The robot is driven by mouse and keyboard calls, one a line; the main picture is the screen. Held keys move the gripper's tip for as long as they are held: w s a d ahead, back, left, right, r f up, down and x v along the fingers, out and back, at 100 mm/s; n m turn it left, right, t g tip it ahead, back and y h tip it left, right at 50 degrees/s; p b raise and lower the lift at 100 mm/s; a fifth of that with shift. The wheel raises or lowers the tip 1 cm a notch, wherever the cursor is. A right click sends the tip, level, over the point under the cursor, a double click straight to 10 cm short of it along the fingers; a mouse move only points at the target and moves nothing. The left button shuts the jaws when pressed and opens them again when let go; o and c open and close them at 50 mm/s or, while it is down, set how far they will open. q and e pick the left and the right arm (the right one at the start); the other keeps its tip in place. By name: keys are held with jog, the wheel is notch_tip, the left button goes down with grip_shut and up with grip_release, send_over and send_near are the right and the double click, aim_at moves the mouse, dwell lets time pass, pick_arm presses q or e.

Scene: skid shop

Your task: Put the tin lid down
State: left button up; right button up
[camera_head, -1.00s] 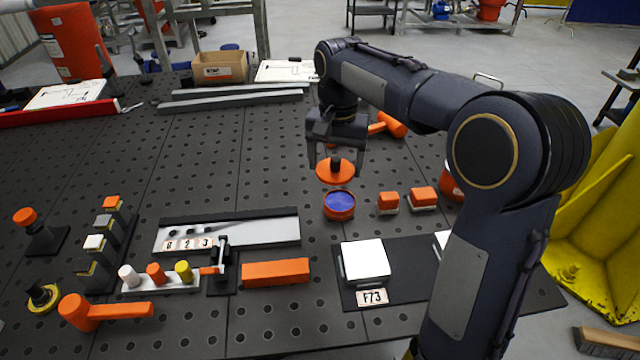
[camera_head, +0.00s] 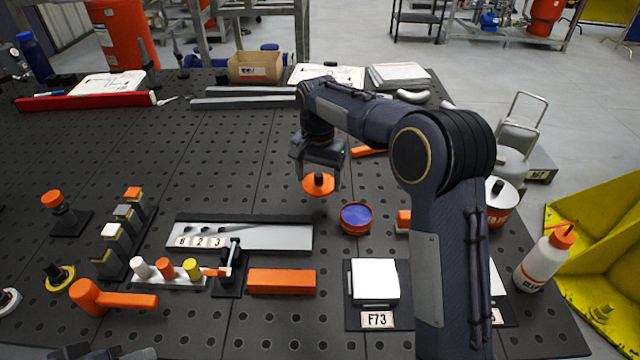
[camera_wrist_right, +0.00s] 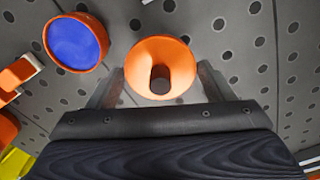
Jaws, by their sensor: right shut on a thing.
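I cannot tell whether the lid touches the table. In the right wrist view the lid (camera_wrist_right: 160,55) shows between the fingers, with the tin (camera_wrist_right: 76,43) at upper left. The tin is orange-rimmed and blue inside. A dark part of what looks like my left gripper (camera_head: 100,353) shows at the bottom edge, its fingers not visible.
The dark perforated table (camera_head: 240,160) is bare left of the lid. A steel plate (camera_head: 245,235) lies in front, an orange bar (camera_head: 281,281) nearer. A white block (camera_head: 375,280) stands front right. An orange-handled thing (camera_head: 368,152) lies behind the gripper.

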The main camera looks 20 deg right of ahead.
aim_at(320, 188)
jog(key=shift+w+d+f, duration=0.3)
jog(key=shift+w+f, duration=0.3)
jog(key=shift+f, duration=0.2)
jog(key=shift+w+d+f, duration=0.1)
jog(key=shift+w+f, duration=0.1)
jog(key=shift+f, duration=1.55)
jog(key=shift+f, duration=0.1)
jog(key=o, duration=1)
jog(key=shift+f, duration=0.1)
